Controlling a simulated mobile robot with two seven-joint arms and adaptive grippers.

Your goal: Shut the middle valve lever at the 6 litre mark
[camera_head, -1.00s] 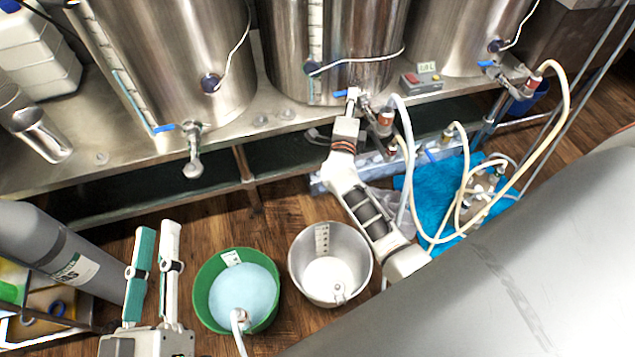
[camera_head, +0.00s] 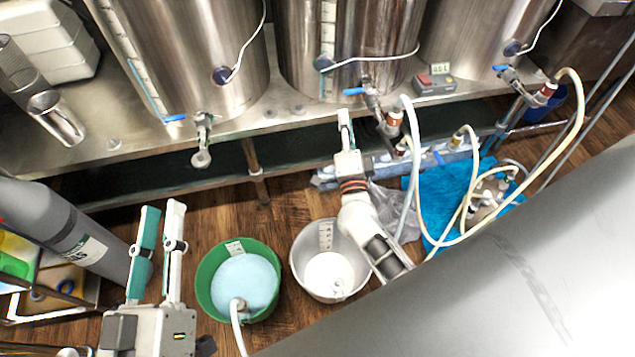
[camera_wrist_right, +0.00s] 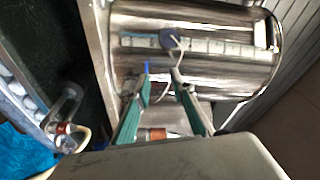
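The middle valve lever (camera_head: 354,91) is blue and points left, crosswise to its outlet pipe, at the foot of the middle steel tank (camera_head: 375,45). A marked sight strip (camera_head: 328,40) runs up that tank; its figures are too small to read. My right gripper (camera_head: 346,114) is just below and in front of the lever, seemingly apart from it. In the right wrist view its fingers (camera_wrist_right: 162,76) are open with nothing between them, and a bit of blue (camera_wrist_right: 146,68) shows at the left fingertip. My left gripper (camera_head: 162,208) is open and empty at the lower left.
A green bucket (camera_head: 204,290) with pale blue liquid and a steel pot (camera_head: 299,262) stand on the floor. A cream hose (camera_head: 575,105) and a white hose (camera_head: 408,150) hang at the right.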

